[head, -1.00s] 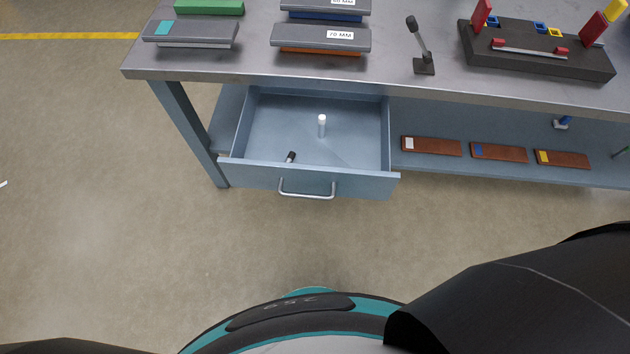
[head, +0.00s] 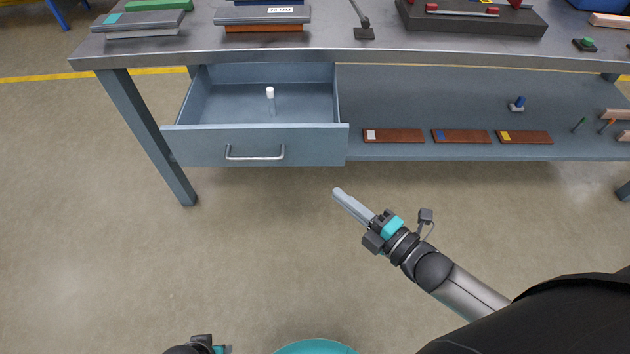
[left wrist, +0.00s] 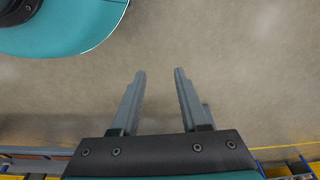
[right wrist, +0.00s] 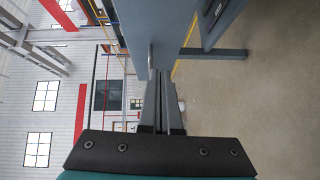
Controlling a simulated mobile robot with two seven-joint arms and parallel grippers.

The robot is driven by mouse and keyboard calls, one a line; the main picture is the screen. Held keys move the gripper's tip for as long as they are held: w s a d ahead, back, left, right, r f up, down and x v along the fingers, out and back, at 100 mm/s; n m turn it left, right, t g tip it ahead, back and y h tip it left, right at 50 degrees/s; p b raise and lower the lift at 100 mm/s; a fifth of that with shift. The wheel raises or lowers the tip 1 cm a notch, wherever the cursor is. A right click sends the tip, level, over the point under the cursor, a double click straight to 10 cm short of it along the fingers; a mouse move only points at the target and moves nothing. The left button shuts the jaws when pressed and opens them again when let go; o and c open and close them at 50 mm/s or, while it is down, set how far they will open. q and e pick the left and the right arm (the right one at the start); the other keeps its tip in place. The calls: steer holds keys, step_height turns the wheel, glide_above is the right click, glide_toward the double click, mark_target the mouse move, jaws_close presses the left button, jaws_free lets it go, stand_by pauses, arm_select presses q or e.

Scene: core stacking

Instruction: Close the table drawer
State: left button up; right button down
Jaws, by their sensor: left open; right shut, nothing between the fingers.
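The blue-grey table drawer (head: 256,146) is pulled out under the left part of the workbench in the head view. Its metal bar handle (head: 255,153) is on the front panel. A small white-capped bottle (head: 270,96) stands inside the drawer. My right gripper (head: 338,193) is shut and empty, below and to the right of the drawer front, apart from it. In the right wrist view its fingers (right wrist: 162,80) are together. My left gripper (left wrist: 160,75) is open and empty over bare floor in the left wrist view.
The metal workbench top (head: 330,50) carries grey blocks and a dark fixture (head: 470,18). A lower shelf (head: 430,95) right of the drawer holds several brown boards. The floor before the drawer is clear. A bench leg (head: 150,135) stands at left.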

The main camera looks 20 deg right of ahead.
steer(key=r+n, duration=0.1)
steer(key=b, duration=0.5)
glide_toward(293, 144)
steer(key=w+a, duration=0.3)
steer(key=w, duration=0.1)
arm_select(q)
steer(key=w+r+t, duration=0.2)
steer(key=w+r, duration=0.1)
steer(key=r, duration=0.8)
steer(key=shift+w+d, duration=0.25)
steer(key=shift+d, duration=0.1)
arm_select(e)
steer(key=shift+w+d+f+y, duration=0.1)
steer(key=shift+w+d+y, duration=0.1)
steer(key=shift+w, duration=0.15)
steer(key=shift+w+d+f+y, duration=0.1)
steer(key=shift+w+f+y, duration=0.1)
steer(key=shift+w, duration=0.1)
steer(key=shift+w+r, duration=0.1)
